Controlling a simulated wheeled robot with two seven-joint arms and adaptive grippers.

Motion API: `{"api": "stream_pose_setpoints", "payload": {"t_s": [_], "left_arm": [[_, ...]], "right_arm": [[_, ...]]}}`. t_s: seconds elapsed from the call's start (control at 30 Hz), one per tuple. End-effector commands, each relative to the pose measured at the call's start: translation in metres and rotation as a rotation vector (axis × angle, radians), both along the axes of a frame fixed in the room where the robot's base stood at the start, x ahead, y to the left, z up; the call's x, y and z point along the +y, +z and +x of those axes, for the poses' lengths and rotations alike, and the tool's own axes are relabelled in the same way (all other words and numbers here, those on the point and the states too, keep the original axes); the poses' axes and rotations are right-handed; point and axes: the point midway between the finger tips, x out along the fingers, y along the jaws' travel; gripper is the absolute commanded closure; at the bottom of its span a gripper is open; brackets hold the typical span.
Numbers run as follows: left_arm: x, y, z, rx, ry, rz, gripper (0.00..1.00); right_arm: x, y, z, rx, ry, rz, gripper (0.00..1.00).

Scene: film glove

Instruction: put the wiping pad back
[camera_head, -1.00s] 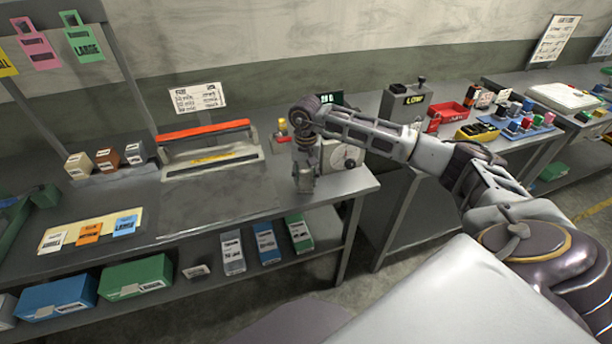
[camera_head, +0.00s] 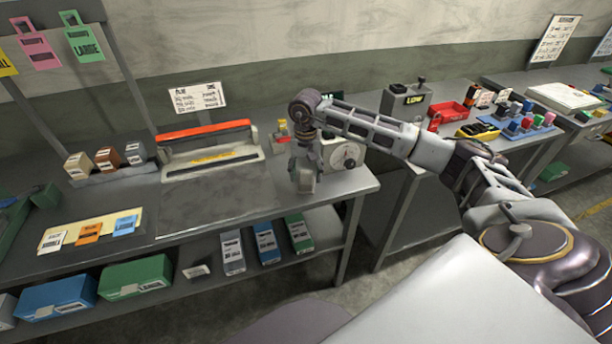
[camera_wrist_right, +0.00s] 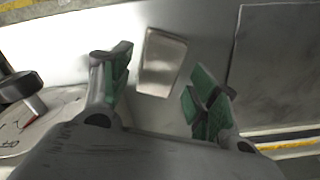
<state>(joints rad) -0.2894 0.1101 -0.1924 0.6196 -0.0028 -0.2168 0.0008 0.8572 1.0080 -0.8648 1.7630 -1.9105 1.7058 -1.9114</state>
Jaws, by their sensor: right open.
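My right gripper (camera_head: 304,184) is over the right end of the near bench. In the right wrist view its two green-padded fingers (camera_wrist_right: 158,78) stand apart with nothing gripped. A small, pale, shiny rectangular piece (camera_wrist_right: 162,62) lies on the bench beyond and between the fingertips. I cannot tell whether it is the wiping pad or a small plate. In the head view the gripper hides that spot. No other thing shows clearly as the wiping pad. My left gripper is not in view.
A sealer with a red bar (camera_head: 204,131) stands left of my gripper, with a dark flat mat (camera_head: 215,203) before it. A dial unit (camera_head: 345,153) is close on the right; its knob (camera_wrist_right: 22,88) shows in the wrist view. Cartons (camera_head: 265,243) stand below.

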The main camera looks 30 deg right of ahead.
Motion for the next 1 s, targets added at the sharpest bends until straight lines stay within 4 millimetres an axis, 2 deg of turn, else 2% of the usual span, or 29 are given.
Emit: {"api": "stream_pose_setpoints", "payload": {"t_s": [0.6,0.8,1.0], "left_arm": [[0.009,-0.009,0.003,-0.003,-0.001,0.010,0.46],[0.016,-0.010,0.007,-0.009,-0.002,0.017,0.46],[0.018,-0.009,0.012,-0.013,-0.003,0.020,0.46]], "right_arm": [[0.000,0.082,0.000,-0.002,0.001,0.001,0.40],[0.000,0.099,0.000,-0.001,0.000,0.001,0.40],[0.000,0.105,0.000,0.000,0.001,0.000,0.40]]}}
